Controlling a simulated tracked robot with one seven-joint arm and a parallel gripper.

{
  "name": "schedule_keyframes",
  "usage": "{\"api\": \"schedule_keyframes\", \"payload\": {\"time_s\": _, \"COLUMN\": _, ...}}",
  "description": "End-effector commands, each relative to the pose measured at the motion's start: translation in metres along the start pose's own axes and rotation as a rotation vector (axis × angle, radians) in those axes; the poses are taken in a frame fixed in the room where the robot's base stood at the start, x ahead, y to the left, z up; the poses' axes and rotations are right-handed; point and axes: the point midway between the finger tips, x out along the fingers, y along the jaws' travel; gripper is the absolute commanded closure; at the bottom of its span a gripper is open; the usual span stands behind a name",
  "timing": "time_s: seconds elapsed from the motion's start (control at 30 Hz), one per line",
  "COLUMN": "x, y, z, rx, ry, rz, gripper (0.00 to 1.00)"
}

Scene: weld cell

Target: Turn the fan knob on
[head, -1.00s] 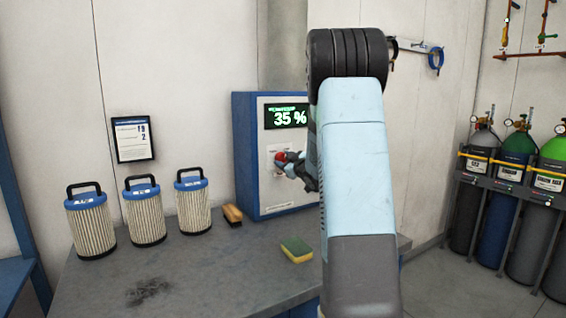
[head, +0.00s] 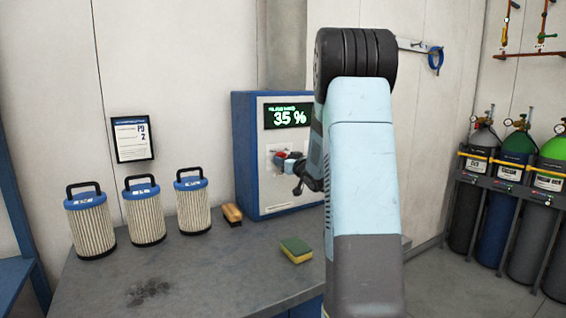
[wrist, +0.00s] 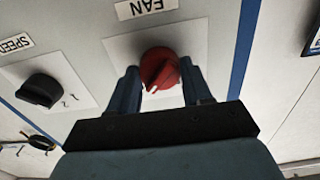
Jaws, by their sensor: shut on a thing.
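The fan knob (wrist: 160,70) is red and round, on a light plate under a label reading FAN, which appears upside down in the wrist view. My gripper (wrist: 160,76) has one finger on each side of the knob and is shut on it. In the head view my gripper (head: 291,161) is at the front of the blue and white cabinet (head: 243,150), and little of the knob shows there. The cabinet's display (head: 288,116) reads 35 %.
A black speed knob (wrist: 40,90) sits beside the fan knob in the wrist view. Filter cartridges (head: 145,212), a brush (head: 231,213) and a sponge (head: 296,250) stand or lie on the grey bench (head: 200,275). Gas cylinders (head: 515,185) stand at the right.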

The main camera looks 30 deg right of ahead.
Motion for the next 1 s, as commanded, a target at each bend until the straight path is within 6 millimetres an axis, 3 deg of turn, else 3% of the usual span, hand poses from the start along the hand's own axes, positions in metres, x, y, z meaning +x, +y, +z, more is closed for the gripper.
{"api": "schedule_keyframes", "payload": {"time_s": 0.37, "x": -0.0006, "y": 0.0005, "z": 0.0047, "rx": 0.006, "ry": -0.009, "rz": 0.002, "gripper": 0.81}}
{"api": "schedule_keyframes", "payload": {"time_s": 0.4, "x": -0.0006, "y": 0.0004, "z": 0.0047, "rx": 0.006, "ry": -0.009, "rz": 0.001, "gripper": 0.49}}
{"api": "schedule_keyframes", "payload": {"time_s": 0.6, "x": -0.0003, "y": 0.0001, "z": 0.0025, "rx": 0.004, "ry": -0.005, "rz": 0.0, "gripper": 0.3}}
{"api": "schedule_keyframes", "payload": {"time_s": 0.67, "x": -0.0002, "y": 0.0001, "z": 0.0021, "rx": 0.004, "ry": -0.004, "rz": 0.0, "gripper": 0.25}}
{"api": "schedule_keyframes", "payload": {"time_s": 1.0, "x": -0.006, "y": 0.0004, "z": 0.0004, "rx": 0.003, "ry": -0.001, "rz": 0.001, "gripper": 0.25}}
